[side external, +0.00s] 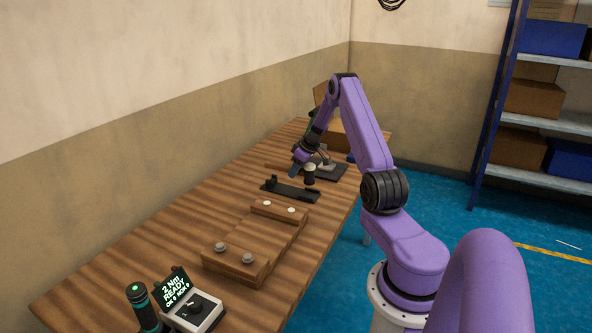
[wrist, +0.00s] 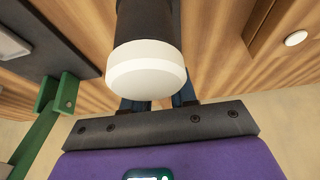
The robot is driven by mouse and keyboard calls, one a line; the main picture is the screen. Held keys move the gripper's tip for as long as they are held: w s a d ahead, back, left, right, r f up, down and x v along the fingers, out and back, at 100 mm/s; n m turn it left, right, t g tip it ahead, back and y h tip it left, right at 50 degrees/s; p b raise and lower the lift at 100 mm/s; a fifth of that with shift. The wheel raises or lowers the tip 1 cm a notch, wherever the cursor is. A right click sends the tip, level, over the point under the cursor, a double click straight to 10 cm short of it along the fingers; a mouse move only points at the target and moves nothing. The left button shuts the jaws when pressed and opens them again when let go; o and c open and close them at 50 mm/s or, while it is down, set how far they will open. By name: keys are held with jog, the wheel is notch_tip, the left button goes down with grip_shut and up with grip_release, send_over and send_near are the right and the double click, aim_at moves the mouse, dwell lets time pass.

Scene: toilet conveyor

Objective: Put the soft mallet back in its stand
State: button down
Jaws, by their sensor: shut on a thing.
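The soft mallet (side external: 310,174) has a dark head with a pale cream face. In the wrist view the mallet (wrist: 148,70) is close up, its round white face towards the camera and hiding much of the fingers. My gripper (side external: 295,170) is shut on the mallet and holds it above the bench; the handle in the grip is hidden. A low black stand (side external: 287,190) with a raised upright at its left end lies on the bench, just below and left of the mallet head. It looks empty, and the mallet appears apart from it.
A wooden fixture (side external: 240,255) with round pegs lies nearer on the wooden bench. A torque unit (side external: 193,310) and a dark green-ringed tool (side external: 143,307) are at the front. A dark tray (side external: 335,172) and cardboard box (side external: 340,133) are behind. A green bracket (wrist: 45,115) shows in the wrist view.

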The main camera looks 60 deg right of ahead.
jog(key=shift+f, duration=2.5)
jog(key=c, duration=0.8)
grip_release()
jog(key=shift+f, duration=0.1)
jog(key=v, duration=1.7)
jog(key=shift+s+r, duration=0.15)
jog(key=shift+r, duration=0.1)
